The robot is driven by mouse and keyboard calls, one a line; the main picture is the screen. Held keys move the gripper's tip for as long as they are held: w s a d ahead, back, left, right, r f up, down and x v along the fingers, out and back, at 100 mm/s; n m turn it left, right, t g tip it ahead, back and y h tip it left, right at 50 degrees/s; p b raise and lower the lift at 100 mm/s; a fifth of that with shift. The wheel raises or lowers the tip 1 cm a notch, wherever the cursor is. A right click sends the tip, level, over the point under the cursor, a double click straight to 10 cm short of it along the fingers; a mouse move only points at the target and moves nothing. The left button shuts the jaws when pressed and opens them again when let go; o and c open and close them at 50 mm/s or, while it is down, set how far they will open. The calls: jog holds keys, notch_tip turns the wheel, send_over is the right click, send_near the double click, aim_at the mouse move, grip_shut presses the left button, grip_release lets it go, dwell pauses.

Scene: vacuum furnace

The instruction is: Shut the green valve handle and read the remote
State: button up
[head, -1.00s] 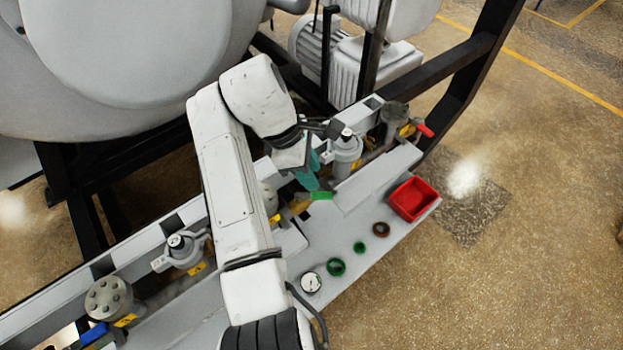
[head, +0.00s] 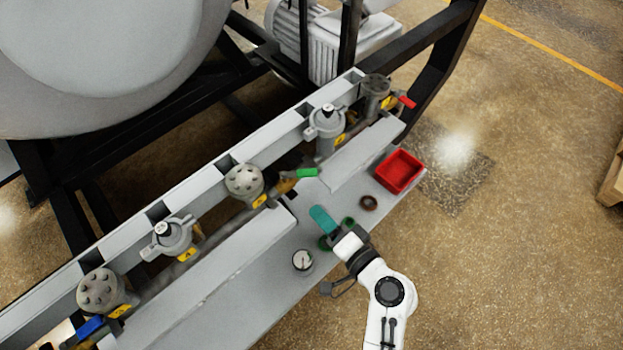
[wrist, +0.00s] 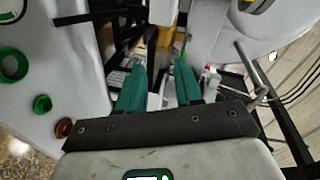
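The green valve handle (head: 307,173) sticks out to the right of a brass-coloured valve body (head: 284,185) on the pipe, in the middle of the head view. My gripper (head: 318,214) has teal fingers pointing up and left, below and apart from the handle, over the grey shelf. In the wrist view my gripper (wrist: 160,75) has its two fingers apart with nothing held between them. A yellowish part (wrist: 165,38) shows beyond the fingertips; I cannot clearly make out the green handle there. A round white dial gauge (head: 302,260) lies on the shelf. I see no remote.
A red tray (head: 418,160), a brown ring (head: 368,203) and green rings (head: 347,222) are on the shelf (head: 240,305), the larger green ring partly hidden by my gripper. A blue handle (head: 90,328) and red handle (head: 407,102) flank the pipe. Open floor lies right.

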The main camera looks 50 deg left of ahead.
aim_at(299, 174)
jog(key=w+a+r+m+t+y+p, duration=0.1)
jog(key=w+a+r+m+t, duration=0.1)
jog(key=a+m, duration=0.3)
jog(key=w+a+t, duration=0.1)
jog(key=a, duration=0.2)
jog(key=shift+w+r+y+p, duration=0.15)
jog(key=shift+y+p, duration=0.15)
jog(key=shift+p, duration=0.05)
grip_shut()
dwell(0.4)
dwell(1.1)
